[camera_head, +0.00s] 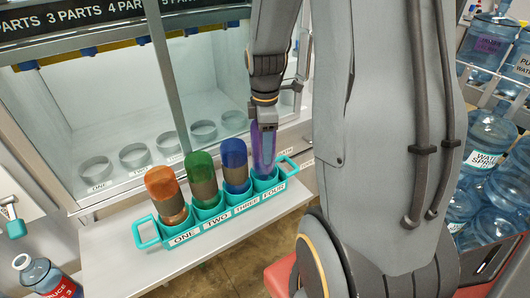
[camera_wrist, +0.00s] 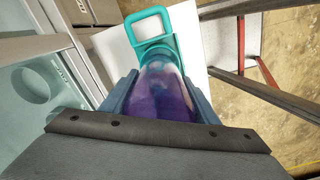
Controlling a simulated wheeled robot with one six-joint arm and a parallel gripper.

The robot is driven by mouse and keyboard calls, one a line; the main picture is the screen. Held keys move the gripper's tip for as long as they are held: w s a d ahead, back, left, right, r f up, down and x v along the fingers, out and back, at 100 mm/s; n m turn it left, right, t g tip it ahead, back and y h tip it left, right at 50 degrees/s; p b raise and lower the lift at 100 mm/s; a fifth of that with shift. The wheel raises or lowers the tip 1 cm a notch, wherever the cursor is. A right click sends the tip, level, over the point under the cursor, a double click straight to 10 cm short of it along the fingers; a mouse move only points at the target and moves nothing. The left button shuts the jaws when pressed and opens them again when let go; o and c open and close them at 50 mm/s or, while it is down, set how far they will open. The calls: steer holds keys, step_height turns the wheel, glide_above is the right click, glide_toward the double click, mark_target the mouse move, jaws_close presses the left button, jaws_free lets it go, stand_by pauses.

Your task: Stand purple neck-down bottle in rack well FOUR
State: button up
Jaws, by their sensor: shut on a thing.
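The purple bottle (camera_head: 257,160) is upright in or just over the well marked FOUR at the right end of the teal rack (camera_head: 199,235). Whether its lower end touches the well floor is hidden. My gripper (camera_head: 264,135) is shut on it from above. In the wrist view the purple bottle (camera_wrist: 162,95) lies between the two fingers of my gripper (camera_wrist: 165,85), with the teal rack handle (camera_wrist: 148,13) beyond it. An orange bottle (camera_head: 161,184), a green bottle (camera_head: 199,167) and a blue bottle (camera_head: 234,155) stand in wells ONE, TWO and THREE.
The rack is on a white shelf (camera_head: 115,268) before a glass-fronted cabinet (camera_head: 105,115) with several round holders. A sauce bottle (camera_head: 42,275) is at lower left. Large water jugs (camera_head: 484,140) stand at right. My arm blocks the area right of the rack.

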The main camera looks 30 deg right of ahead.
steer(key=shift+f, duration=1.45)
steer(key=o, duration=1)
steer(key=shift+f, duration=0.1)
steer(key=shift+o, duration=0.2)
step_height(320, 180, up, 12)
steer(key=shift+r+b, duration=0.15)
steer(key=shift+b, duration=0.9)
steer(key=shift+s, duration=0.1)
